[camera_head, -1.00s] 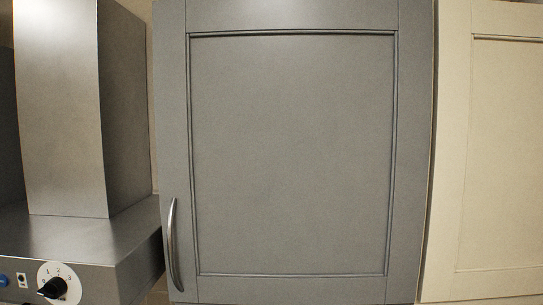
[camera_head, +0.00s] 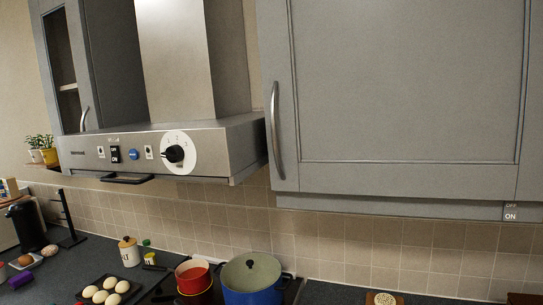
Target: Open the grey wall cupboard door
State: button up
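The grey wall cupboard door (camera_head: 410,85) fills the upper right of the head view and looks shut. Its curved metal handle (camera_head: 276,130) runs upright along the lower left edge of the door. My gripper is not in view. The door's top and right edge are cut off by the frame.
A steel cooker hood (camera_head: 200,150) with a black knob (camera_head: 174,153) juts out left of the door. Another grey cupboard (camera_head: 62,60) hangs at far left.

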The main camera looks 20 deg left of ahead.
aim_at(432, 100)
jog(key=z, duration=0.05)
jog(key=k, duration=0.45)
jog(key=u, duration=0.1)
jog(key=i, duration=1.45)
jog(key=z, duration=0.5)
